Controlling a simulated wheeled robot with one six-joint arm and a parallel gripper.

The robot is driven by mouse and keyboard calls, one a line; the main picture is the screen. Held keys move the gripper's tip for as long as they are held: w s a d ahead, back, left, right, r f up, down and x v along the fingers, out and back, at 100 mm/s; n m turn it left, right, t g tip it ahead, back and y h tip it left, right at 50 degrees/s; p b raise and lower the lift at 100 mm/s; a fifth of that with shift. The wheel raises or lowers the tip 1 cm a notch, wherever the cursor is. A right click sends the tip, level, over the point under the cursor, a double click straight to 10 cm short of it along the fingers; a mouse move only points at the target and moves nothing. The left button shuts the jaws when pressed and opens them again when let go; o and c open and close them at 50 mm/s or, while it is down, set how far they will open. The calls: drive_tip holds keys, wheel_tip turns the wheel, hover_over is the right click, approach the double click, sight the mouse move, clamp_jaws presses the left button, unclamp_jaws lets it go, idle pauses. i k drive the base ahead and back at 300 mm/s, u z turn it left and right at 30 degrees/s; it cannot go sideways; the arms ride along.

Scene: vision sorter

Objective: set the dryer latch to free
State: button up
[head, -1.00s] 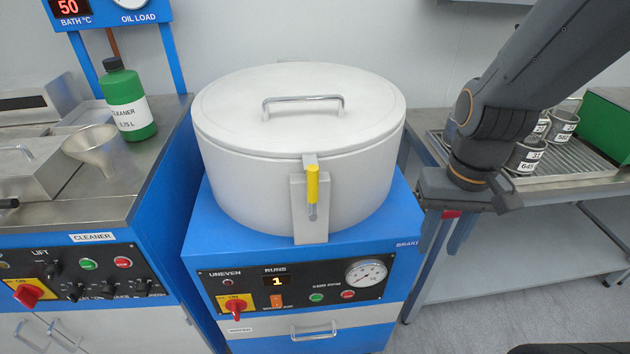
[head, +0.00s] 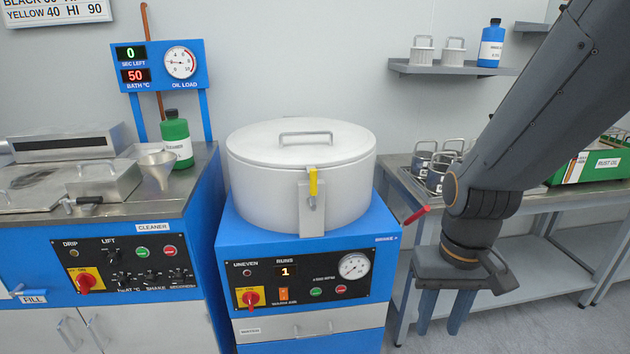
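The dryer (head: 265,190) is a white drum with a closed lid (head: 260,145), set on a blue cabinet. Its latch (head: 313,185) is a yellow-tipped lever on a grey plate at the drum's front, right of centre. The lever stands upright, with the yellow part near the lid's rim. My gripper (head: 442,312) hangs to the right of the dryer cabinet, pointing down, with its two blue fingers apart and nothing between them. It is well clear of the latch.
A red-handled brake lever (head: 416,214) sticks out at the dryer's right, between the dryer and my gripper. A steel bench (head: 400,172) with baskets stands on the right. The cleaner unit (head: 205,170) stands close on the left. Space in front of the drum is free.

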sight(313, 172)
drive_tip(key=z, duration=1.2)
drive_tip(key=i, duration=0.8)
drive_tip(key=u, duration=1.65)
